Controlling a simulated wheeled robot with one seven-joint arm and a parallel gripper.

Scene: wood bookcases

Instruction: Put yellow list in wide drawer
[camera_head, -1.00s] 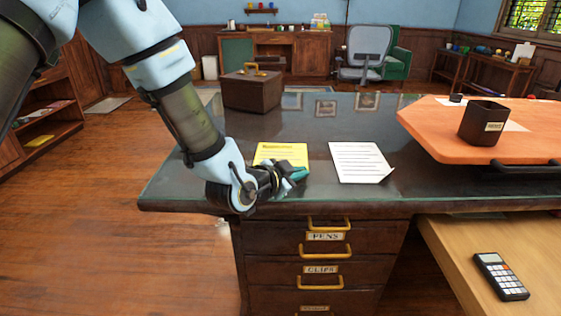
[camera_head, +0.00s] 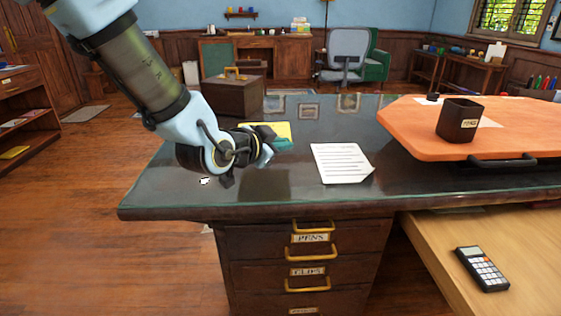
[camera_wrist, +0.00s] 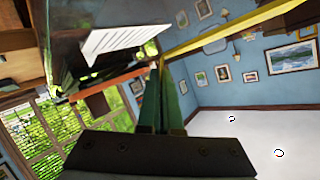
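The yellow list (camera_head: 268,129) shows as a thin yellow strip behind my gripper (camera_head: 270,148), with a dark shadow below on the desk. It appears raised off the desktop. In the wrist view, the list (camera_wrist: 235,35) is a narrow yellow band seen nearly edge-on, and the green fingers of my gripper (camera_wrist: 162,95) are closed on its edge. A wide light-wood drawer (camera_head: 440,240) stands open at the lower right, under the desktop, with a calculator (camera_head: 482,268) in it.
The dark desk (camera_head: 200,195) holds a white sheet (camera_head: 342,162), a brown box (camera_head: 233,97) and an orange board (camera_head: 420,120) with a black cup (camera_head: 459,121). Narrow labelled drawers (camera_head: 305,240) below are shut. The floor at left is clear.

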